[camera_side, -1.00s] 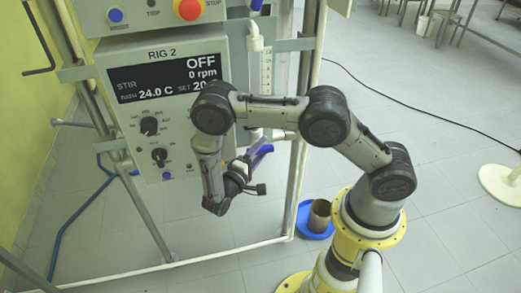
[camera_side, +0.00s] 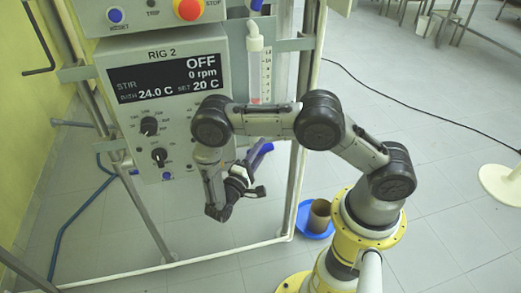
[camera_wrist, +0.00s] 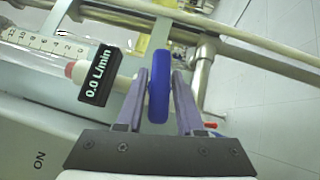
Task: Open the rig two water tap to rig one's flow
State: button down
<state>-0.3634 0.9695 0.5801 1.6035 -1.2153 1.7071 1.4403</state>
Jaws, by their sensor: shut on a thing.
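The blue tap handle (camera_wrist: 160,92) stands between the two fingers of my gripper (camera_wrist: 163,76) in the wrist view, and the fingers are shut on it. In the side view my gripper (camera_side: 246,174) is low in front of the rig two frame, and blue (camera_side: 260,153) shows just beside the fingers. The flow meter tube (camera_wrist: 35,45) with its scale is at the left of the wrist view, and its black display (camera_wrist: 104,78) reads 0.0 L/min. The tube also shows upright in the side view (camera_side: 261,75). The tap body is mostly hidden.
The RIG 2 control box (camera_side: 180,130) stands close to the left of my arm; its screen reads OFF and 0 rpm. Metal frame poles (camera_side: 302,150) rise close by. A blue dish (camera_side: 303,222) with a brown pot (camera_side: 320,215) is on the floor. The right floor is fairly clear.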

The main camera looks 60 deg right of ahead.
jog(key=n+t+h, duration=0.2)
jog(key=n+h, duration=0.1)
jog(key=n, duration=0.1)
jog(key=shift+n, duration=0.4)
dwell(0.4)
jog(key=c, duration=0.7)
grip_release()
jog(key=v, duration=1.3)
jog(key=shift+a+f, duration=0.3)
jog(key=shift+f, duration=0.05)
